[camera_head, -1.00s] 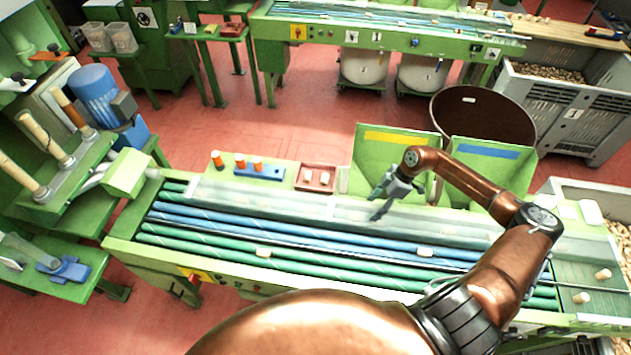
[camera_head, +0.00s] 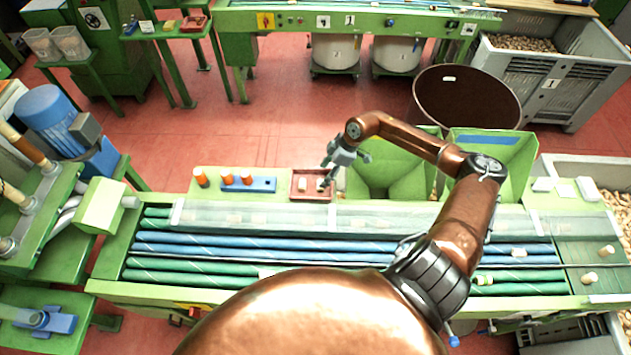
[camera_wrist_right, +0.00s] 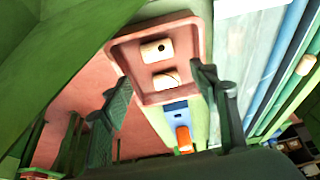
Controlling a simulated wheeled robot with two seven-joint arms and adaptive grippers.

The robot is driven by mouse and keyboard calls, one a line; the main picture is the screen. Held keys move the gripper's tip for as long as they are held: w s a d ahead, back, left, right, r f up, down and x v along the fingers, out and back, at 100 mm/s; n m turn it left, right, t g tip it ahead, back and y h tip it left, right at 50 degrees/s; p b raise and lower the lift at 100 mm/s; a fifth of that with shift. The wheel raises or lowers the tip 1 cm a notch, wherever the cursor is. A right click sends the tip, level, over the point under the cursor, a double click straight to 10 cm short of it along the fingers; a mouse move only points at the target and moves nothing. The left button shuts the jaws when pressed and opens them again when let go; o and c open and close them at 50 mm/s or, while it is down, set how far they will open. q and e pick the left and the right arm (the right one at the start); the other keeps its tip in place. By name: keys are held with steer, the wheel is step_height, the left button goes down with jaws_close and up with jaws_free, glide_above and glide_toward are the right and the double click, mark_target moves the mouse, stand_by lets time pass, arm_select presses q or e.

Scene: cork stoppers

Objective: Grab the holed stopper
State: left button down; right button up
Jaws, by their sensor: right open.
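The red-brown tray (camera_head: 297,196) stands on the green ledge behind the rollers. Two pale cork stoppers lie in it. In the right wrist view the holed stopper (camera_wrist_right: 156,49), with a dark round hole, lies toward the tray's upper end. A second stopper (camera_wrist_right: 165,80), with a dark mark, lies just below it. My right gripper (camera_head: 338,172) is above the tray's right side. It is open and empty, its fingers (camera_wrist_right: 155,92) apart on either side of the tray's lower part in the wrist view. It partly covers the tray in the head view. My left gripper is out of view.
A blue holder (camera_head: 262,185) with orange-topped pieces stands left of the tray. Green hoppers (camera_head: 385,170) rise close on the right. A clear cover (camera_head: 250,216) and roller conveyor (camera_head: 220,244) lie in front. Loose stoppers lie at the right end.

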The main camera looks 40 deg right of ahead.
mark_target(319, 183)
steer(key=f, duration=0.2)
steer(key=shift+a+f+p, duration=0.3)
steer(key=shift+f+p, duration=0.05)
steer(key=x, duration=0.2)
steer(key=shift+w+d+f, duration=0.1)
steer(key=shift+w+f, duration=0.1)
steer(key=shift+f, duration=0.4)
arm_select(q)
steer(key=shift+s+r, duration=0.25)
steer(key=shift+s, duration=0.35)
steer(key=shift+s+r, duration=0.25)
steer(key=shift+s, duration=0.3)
arm_select(e)
steer(key=c, duration=0.8)
